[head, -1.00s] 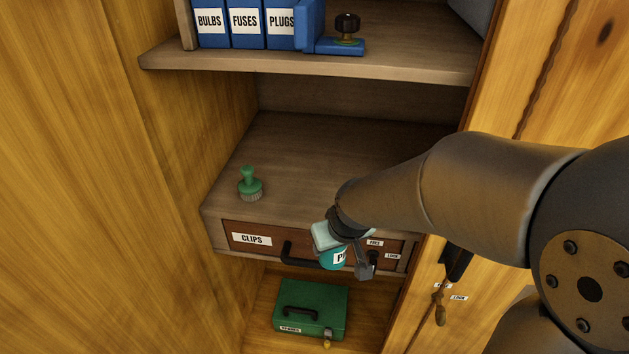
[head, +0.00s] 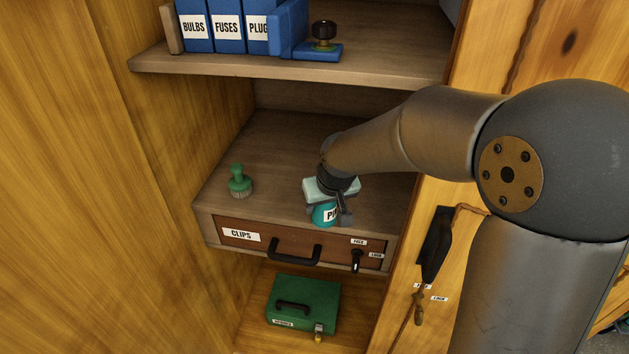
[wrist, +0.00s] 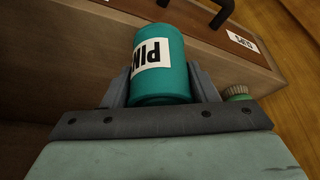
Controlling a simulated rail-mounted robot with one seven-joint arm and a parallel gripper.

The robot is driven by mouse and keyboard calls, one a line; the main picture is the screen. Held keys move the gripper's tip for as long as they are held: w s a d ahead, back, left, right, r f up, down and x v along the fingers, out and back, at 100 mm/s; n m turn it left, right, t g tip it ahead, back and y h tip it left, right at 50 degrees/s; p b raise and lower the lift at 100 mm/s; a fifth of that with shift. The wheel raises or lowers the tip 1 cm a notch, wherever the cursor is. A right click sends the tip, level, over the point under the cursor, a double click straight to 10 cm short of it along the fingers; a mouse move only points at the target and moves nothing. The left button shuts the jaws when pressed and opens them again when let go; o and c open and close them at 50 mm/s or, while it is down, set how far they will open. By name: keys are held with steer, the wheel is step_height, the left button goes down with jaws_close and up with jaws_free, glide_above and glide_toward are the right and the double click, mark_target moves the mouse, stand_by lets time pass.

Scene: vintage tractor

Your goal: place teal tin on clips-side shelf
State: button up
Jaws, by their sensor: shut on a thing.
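The teal tin (head: 323,216) has a white label that starts "PI". My gripper (head: 331,212) is shut on it, and the tin also shows between the two fingers in the wrist view (wrist: 160,85). In the head view the tin appears at the front part of the shelf (head: 270,190) above the clips drawer (head: 240,235). I cannot tell whether the tin's base touches the shelf. My gripper and wrist hide the tin's top.
A green-handled brush (head: 239,182) stands on the shelf's left side. The upper shelf (head: 290,70) holds blue boxes (head: 228,25) and overhangs behind. The drawer has a black handle (head: 295,250). A green case (head: 303,303) lies below. Shelf space between brush and tin is clear.

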steer(key=w+a, duration=0.1)
steer(key=w, duration=0.1)
steer(key=w+a+p, duration=0.1)
steer(key=w, duration=0.2)
steer(key=w+p, duration=0.1)
steer(key=w, duration=0.1)
steer(key=shift+w+a, duration=0.2)
steer(key=shift+a, duration=0.2)
steer(key=shift+f+p, duration=0.4)
steer(key=shift+f, duration=1.35)
steer(key=shift+f, duration=0.15)
steer(key=o, duration=1.2)
steer(key=shift+r, duration=0.35)
steer(key=b+v, duration=0.1)
steer(key=v, duration=0.6)
steer(key=shift+s, duration=0.15)
